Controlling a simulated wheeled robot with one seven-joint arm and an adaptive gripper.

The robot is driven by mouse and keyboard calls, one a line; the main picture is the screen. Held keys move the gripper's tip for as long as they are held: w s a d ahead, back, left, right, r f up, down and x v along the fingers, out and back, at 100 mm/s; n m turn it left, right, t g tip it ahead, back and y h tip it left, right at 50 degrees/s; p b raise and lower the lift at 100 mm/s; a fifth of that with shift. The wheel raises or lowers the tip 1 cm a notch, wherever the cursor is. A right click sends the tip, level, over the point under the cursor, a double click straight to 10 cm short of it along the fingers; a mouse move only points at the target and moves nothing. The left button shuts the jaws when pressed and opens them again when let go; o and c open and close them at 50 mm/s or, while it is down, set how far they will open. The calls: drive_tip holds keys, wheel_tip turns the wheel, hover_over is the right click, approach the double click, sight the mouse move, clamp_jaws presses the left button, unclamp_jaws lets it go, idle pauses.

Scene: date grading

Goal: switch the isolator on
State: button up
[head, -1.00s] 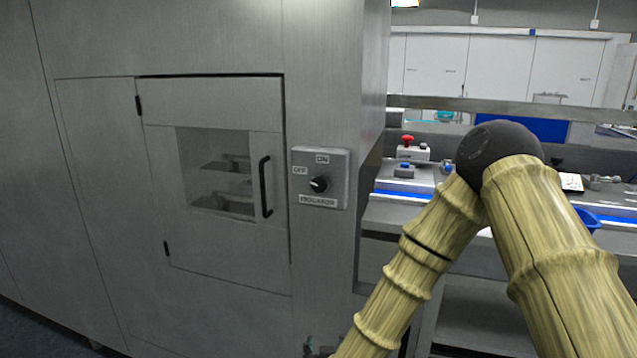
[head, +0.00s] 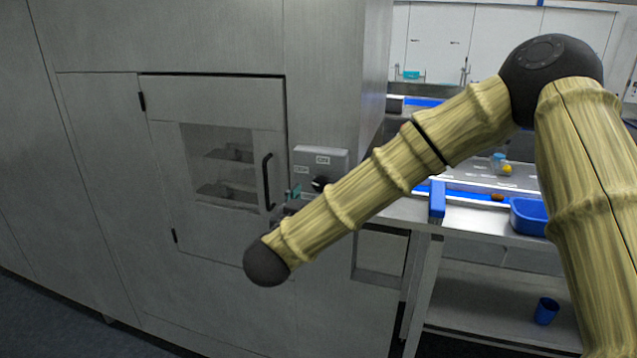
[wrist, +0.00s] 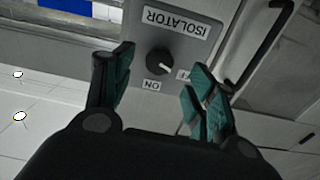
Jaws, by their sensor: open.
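The isolator (head: 338,158) is a grey box on the steel cabinet wall, with ON, OFF and ISOLATOR labels. Its round black knob (wrist: 159,62) shows in the wrist view; the white mark on it appears to face the OFF label. My gripper (wrist: 160,72) is open in front of the box, with teal fingers on either side of the knob and apart from it. In the head view, my arm covers the lower part of the box, and only a little of my gripper (head: 294,193) shows beside it.
A cabinet door (head: 215,245) with a window and a black handle (head: 267,182) is just left of the isolator. To the right, a steel bench holds a blue tray (head: 528,215). A blue cup (head: 546,311) stands on the lower shelf.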

sight(319, 188)
drive_tip(key=shift+p+x, duration=1.1)
drive_tip(key=shift+x, duration=1.85)
drive_tip(key=shift+c, duration=0.5)
drive_tip(key=c, duration=0.9)
